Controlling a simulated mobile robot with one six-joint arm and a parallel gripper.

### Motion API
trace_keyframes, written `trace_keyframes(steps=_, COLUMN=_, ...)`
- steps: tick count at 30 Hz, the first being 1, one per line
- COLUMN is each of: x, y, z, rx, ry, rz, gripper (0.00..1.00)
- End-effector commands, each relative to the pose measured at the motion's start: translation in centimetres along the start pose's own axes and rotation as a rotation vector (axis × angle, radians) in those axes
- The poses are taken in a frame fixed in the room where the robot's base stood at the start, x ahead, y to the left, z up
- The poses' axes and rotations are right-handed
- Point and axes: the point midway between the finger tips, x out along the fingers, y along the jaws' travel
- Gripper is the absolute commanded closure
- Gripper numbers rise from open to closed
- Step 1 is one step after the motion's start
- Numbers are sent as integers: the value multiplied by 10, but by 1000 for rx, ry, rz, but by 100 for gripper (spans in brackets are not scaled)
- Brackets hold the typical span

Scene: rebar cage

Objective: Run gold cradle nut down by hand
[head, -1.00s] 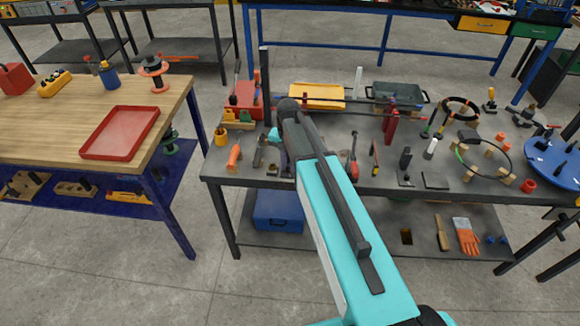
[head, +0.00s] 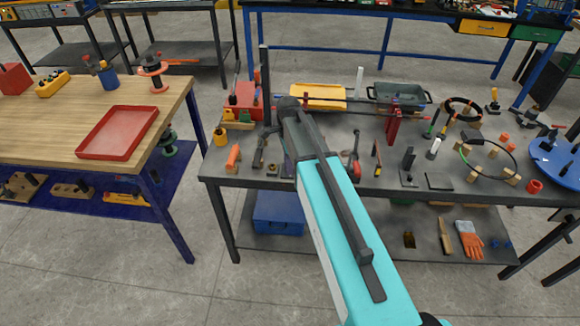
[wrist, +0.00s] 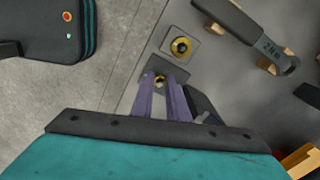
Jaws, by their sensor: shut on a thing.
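My gripper (wrist: 164,98) has its two purple fingers close together in the wrist view. It is shut on a small gold nut (wrist: 159,79) seen between the fingertips. The nut sits at a grey plate near the table edge; how far down it is cannot be told. A second gold nut (wrist: 181,47) with a dark centre sits on a square grey plate just beyond, apart from the fingers.
A dark wrench (wrist: 245,32) lies on wooden blocks beyond the nuts. A wooden table with a red tray (head: 118,132) stands at left.

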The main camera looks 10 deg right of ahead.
Motion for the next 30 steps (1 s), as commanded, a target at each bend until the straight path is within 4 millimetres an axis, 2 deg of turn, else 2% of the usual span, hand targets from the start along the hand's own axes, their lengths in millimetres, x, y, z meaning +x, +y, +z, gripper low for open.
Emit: trace_keyframes(steps=30, x=2, y=3, z=-3, rx=934, ry=7, rz=6, gripper=100)
